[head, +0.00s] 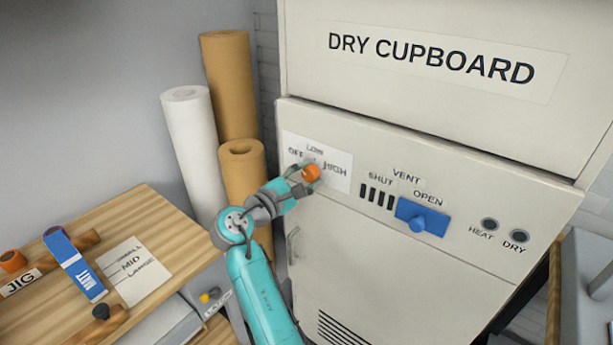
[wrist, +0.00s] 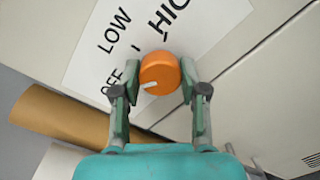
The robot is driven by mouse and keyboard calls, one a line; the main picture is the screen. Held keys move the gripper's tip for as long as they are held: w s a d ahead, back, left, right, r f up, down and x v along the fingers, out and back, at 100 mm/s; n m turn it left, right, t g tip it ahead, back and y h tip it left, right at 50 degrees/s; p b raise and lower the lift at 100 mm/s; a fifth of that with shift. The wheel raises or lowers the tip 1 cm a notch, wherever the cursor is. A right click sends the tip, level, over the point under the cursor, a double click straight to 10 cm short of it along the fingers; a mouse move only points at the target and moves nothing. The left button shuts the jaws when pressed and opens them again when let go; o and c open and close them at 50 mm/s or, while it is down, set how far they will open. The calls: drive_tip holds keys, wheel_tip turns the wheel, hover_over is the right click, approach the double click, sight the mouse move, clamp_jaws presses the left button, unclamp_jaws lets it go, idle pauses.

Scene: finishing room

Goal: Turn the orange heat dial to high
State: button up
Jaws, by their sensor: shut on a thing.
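The orange heat dial (head: 311,172) sits on a white label plate (head: 335,178) marked OFF, LOW and HIGH on the front of the dry cupboard. In the wrist view the dial (wrist: 161,70) is a round orange knob with a white pointer mark. The mark points to the lower left of the picture, on the OFF side and away from HIGH. My gripper (head: 304,177) is at the dial. In the wrist view its two fingers (wrist: 159,74) are shut on the dial, one on each side. Part of the OFF word is hidden behind the left finger.
A blue vent slider (head: 422,217) and two dark round indicators (head: 490,224) are right of the dial. Paper rolls (head: 228,85) stand left of the cupboard. A wooden bench (head: 150,215) with a jig and a blue lever is at lower left.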

drive_tip(key=m, duration=1.1)
drive_tip(key=shift+f+m, duration=0.1)
drive_tip(key=shift+m, duration=0.2)
drive_tip(key=m, duration=0.5)
drive_tip(key=shift+y, duration=0.3)
drive_tip(key=m, duration=0.5)
drive_tip(key=shift+m, duration=0.7)
drive_tip(key=o, duration=1.1)
drive_tip(key=shift+o, duration=0.2)
drive_tip(key=v, duration=1.2)
drive_tip(key=shift+s, duration=0.15)
